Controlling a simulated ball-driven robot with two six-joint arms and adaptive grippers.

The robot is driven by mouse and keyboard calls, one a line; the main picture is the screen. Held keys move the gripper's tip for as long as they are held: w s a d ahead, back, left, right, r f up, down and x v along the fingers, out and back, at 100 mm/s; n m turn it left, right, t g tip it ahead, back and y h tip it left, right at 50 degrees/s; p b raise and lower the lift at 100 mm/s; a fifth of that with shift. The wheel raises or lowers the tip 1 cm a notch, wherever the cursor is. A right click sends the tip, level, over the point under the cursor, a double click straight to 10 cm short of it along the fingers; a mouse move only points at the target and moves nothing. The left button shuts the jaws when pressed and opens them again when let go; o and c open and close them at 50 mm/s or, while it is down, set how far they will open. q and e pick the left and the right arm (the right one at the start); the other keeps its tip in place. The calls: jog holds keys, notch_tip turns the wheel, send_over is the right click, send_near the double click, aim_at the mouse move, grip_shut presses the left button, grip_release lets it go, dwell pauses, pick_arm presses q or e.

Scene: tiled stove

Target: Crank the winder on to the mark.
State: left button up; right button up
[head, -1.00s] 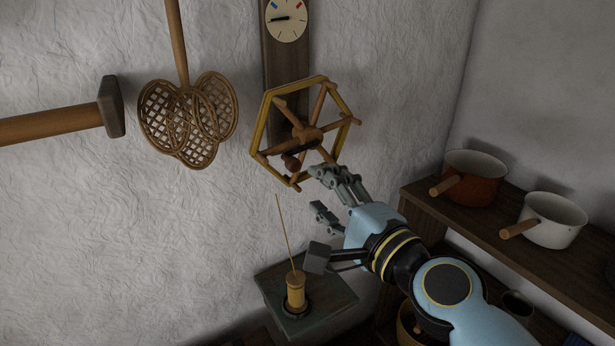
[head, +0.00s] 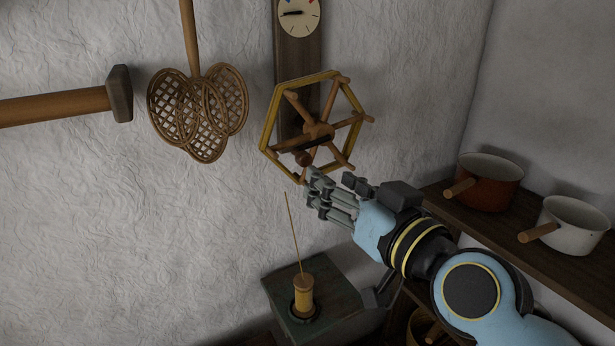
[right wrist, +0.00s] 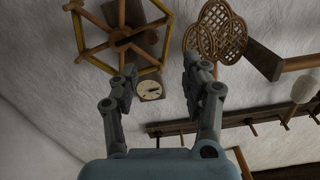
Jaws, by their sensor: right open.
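The winder (head: 318,128) is a six-armed wooden reel on a dark wall board, with a yellow band around its arm ends. Its crank ends in a brown knob (head: 303,159) at the lower left of the hub. Above it is a white dial (head: 298,15) with coloured marks; its dark hand points left. The dial also shows in the right wrist view (right wrist: 150,89), beside the winder (right wrist: 122,36). My right gripper (head: 316,188) is open and empty, just below the knob and apart from it. My left gripper is out of view.
A spool (head: 303,295) with a thin upright strand stands on a green box (head: 338,300) below. A shelf (head: 515,237) at right holds a red-brown pan (head: 489,187) and a white pan (head: 570,228). A woven beater (head: 197,112) and a hammer (head: 120,94) are at left.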

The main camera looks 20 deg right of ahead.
aim_at(306, 161)
jog(key=w+n, duration=0.1)
jog(key=w, duration=0.2)
jog(key=w+n, duration=0.1)
jog(key=w, duration=0.5)
jog(key=shift+w+a+f+n+t+h, duration=0.15)
jog(key=shift+w+f+n+t+h, duration=0.15)
jog(key=shift+w+f+n+h, duration=0.1)
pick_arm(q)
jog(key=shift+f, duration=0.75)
pick_arm(e)
jog(key=shift+w+f, duration=0.1)
jog(key=shift+w, duration=0.65)
grip_shut()
